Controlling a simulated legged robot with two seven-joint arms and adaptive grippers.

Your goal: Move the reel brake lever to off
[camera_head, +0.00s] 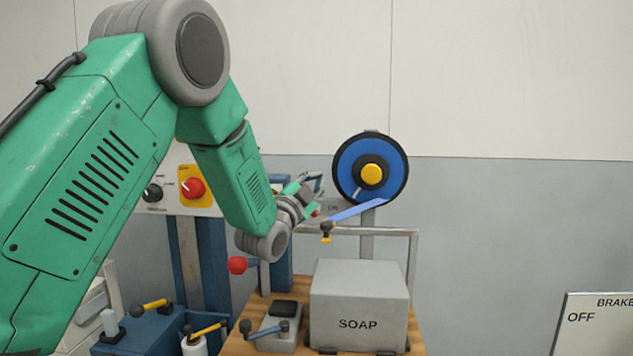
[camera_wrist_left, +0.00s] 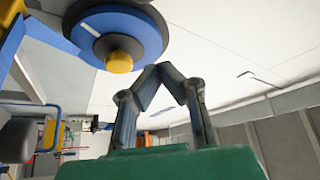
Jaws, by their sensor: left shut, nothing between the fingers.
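The strap reel (camera_head: 371,152) is a blue disc with a dark rim and a yellow hub, at the back right of my left arm. It also shows at the top of the wrist view (camera_wrist_left: 90,38). My left gripper (camera_head: 316,181) is just left of the reel, shut and empty. In the wrist view its fingertips (camera_wrist_left: 162,70) meet below and right of the yellow hub. A small red part (camera_head: 315,212) shows beside the gripper, largely hidden. I cannot tell whether it is the brake lever's knob, and the lever's position is unclear. My right gripper is out of view.
A blue strap (camera_head: 358,210) runs from the reel to a yellow-tipped end. A grey SOAP box (camera_head: 358,300) stands on the wooden top below. A red ball knob (camera_head: 237,265) is left of it. A BRAKE sign (camera_head: 603,325) reading OFF is at the lower right.

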